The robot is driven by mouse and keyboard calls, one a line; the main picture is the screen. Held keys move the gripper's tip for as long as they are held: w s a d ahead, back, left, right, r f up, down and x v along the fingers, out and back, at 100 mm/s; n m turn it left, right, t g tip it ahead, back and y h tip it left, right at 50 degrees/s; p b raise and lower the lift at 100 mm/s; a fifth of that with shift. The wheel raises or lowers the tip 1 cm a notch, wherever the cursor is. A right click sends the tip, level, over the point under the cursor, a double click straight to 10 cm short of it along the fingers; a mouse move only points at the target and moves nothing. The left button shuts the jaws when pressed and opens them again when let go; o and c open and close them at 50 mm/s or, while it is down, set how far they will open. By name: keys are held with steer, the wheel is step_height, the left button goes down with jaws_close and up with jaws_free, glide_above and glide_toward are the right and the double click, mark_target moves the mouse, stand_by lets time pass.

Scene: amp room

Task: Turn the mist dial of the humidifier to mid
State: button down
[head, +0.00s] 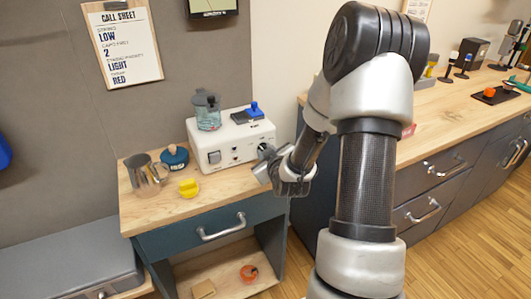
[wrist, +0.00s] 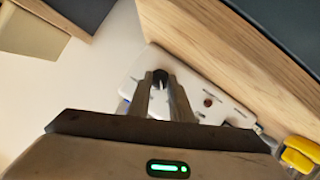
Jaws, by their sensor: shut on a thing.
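The humidifier is a white box (head: 232,140) with a clear bluish tank (head: 208,113) and a blue part (head: 254,110) on top. It stands on the small wooden-topped cabinet. Its white front panel also shows in the wrist view (wrist: 215,100). My gripper (head: 266,158) is at the right end of that panel. In the wrist view its two fingers (wrist: 160,82) are closed on a dark round dial (wrist: 160,76). The fingers cover most of the dial, and I cannot read its pointer or marks.
A long counter (head: 455,115) with drawers runs along the right. A call sheet (head: 124,45) hangs on the wall.

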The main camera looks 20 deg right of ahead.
steer(key=m, duration=0.1)
steer(key=m+y+p, duration=0.1)
steer(key=m+y, duration=0.1)
steer(key=shift+d+r+p, duration=0.25)
steer(key=shift+d+p, duration=0.1)
steer(key=shift+p, duration=0.05)
steer(key=shift+d+m+y+p, duration=0.1)
steer(key=shift+m+y+p, duration=0.85)
steer(key=shift+p, duration=0.25)
steer(key=shift+f+m+p, duration=0.1)
steer(key=shift+m+p, duration=0.25)
steer(key=shift+p, duration=0.1)
steer(key=shift+y, duration=0.25)
steer(key=c, duration=1.6)
jaws_free()
steer(key=p+v, duration=0.3)
steer(key=v, duration=1.4)
steer(key=shift+s+d+r, duration=0.1)
steer(key=shift+r, duration=0.2)
